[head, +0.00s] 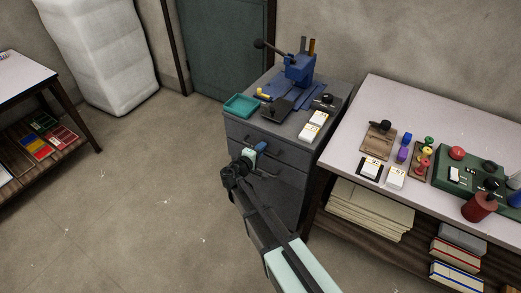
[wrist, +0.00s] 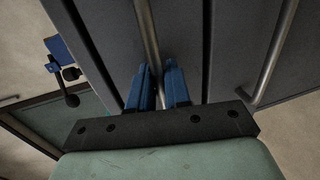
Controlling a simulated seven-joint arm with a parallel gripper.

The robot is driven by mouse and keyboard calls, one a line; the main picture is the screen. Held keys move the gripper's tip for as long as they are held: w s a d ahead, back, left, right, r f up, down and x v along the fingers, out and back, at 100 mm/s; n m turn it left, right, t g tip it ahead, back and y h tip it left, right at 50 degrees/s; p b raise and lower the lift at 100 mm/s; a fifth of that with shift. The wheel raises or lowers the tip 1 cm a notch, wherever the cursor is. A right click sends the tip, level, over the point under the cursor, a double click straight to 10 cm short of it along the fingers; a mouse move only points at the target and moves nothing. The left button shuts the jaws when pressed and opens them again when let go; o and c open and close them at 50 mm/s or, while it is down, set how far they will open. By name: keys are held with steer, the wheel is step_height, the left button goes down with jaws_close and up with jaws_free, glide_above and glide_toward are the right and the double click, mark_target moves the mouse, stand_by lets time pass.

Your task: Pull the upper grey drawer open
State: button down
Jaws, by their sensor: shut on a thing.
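The upper grey drawer (head: 290,149) is in the front of the dark grey cabinet, just under its top. It looks closed or nearly flush in the head view. My gripper (head: 262,147) is at this drawer's front. In the wrist view, the blue fingers of my gripper (wrist: 158,82) are shut around the drawer's metal bar handle (wrist: 149,30). The part of the handle between the fingers is partly hidden.
The lower drawer's bar handle (wrist: 272,55) is to the right in the wrist view. A teal tray (head: 241,106) and a blue press (head: 299,70) stand on the cabinet. A white-topped table (head: 345,135) is close on the right. Floor (head: 150,190) to the left is clear.

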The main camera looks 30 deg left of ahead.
stand_by(0.4)
steer(key=f+v, duration=0.2)
steer(key=v, duration=1.1)
steer(key=shift+s+f, duration=0.35)
steer(key=c, duration=1.3)
jaws_free()
steer(key=v, duration=1.3)
steer(key=shift+s, duration=0.4)
steer(key=shift+n, duration=0.3)
